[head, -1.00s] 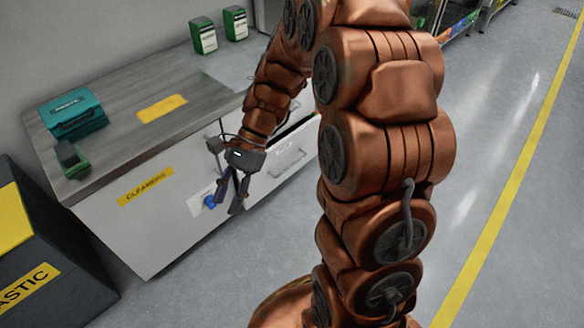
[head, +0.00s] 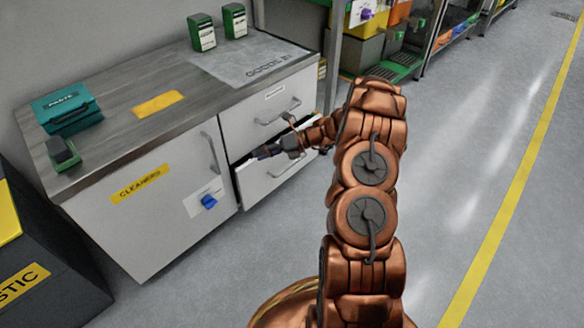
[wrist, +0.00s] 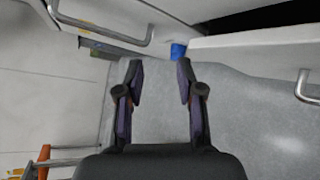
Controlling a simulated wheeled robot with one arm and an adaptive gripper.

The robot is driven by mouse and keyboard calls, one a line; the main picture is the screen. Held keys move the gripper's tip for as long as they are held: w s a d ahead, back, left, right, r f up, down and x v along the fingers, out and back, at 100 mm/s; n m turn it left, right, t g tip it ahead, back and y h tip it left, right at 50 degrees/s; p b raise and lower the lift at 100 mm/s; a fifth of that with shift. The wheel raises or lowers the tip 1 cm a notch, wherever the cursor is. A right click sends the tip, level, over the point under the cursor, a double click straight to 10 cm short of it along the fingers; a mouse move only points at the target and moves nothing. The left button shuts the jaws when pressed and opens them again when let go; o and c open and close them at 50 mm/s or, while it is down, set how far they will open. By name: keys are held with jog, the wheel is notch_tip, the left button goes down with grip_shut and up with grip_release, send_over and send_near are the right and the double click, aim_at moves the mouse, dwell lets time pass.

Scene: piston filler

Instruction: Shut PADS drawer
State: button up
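A grey cabinet in the head view has an upper drawer (head: 262,108) that looks closed and a lower drawer (head: 262,183) that stands partly out, with a dark gap above its front. I cannot read a PADS label on either. My gripper (head: 252,157) is in front of the cabinet at the height of that gap, over the lower drawer's front edge. In the wrist view my gripper (wrist: 159,82) has its two fingers apart with nothing between them. The protruding drawer front (wrist: 255,52) and its handle (wrist: 308,88) lie to the right there. Contact cannot be told.
On the worktop are a teal box (head: 66,108) and green containers (head: 201,32). A dark bin (head: 40,265) stands at lower left. The floor at right is clear.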

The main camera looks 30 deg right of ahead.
jog(key=w+d+f+m+t+h+b, duration=0.1)
jog(key=d+f+m+t, duration=0.3)
jog(key=d+f+m, duration=0.35)
jog(key=m+t+h+b, duration=0.2)
jog(key=m+t+h, duration=0.1)
jog(key=m, duration=0.3)
send_near(293, 165)
jog(key=x, duration=0.4)
jog(key=shift+n, duration=0.25)
jog(key=shift+b+x, duration=0.95)
jog(key=shift+x, duration=2.3)
jog(key=shift+f, duration=0.1)
grip_shut()
